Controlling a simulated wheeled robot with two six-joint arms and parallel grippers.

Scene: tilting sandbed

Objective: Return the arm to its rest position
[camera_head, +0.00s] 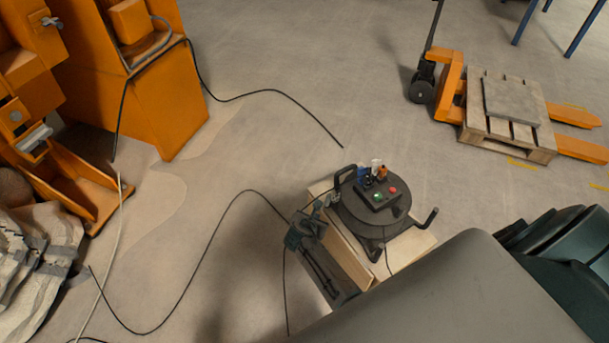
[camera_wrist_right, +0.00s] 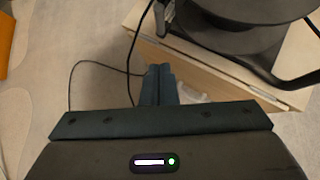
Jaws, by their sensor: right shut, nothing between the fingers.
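My right gripper (camera_head: 305,231) is beside the left side of a wooden box, low in the middle of the head view. In the right wrist view its two dark fingers (camera_wrist_right: 158,72) are together, with nothing held between them. The fingers point toward the foot of the box side; I cannot tell whether they touch it. My left gripper is not in view.
A black reel-like device with a button panel (camera_head: 376,194) stands on the wooden box (camera_head: 410,246). Black cables cross the floor around it. Orange machinery (camera_head: 170,95) stands left; an orange pallet truck (camera_head: 449,88) with a wooden pallet (camera_head: 510,148) stands right. Open floor lies between.

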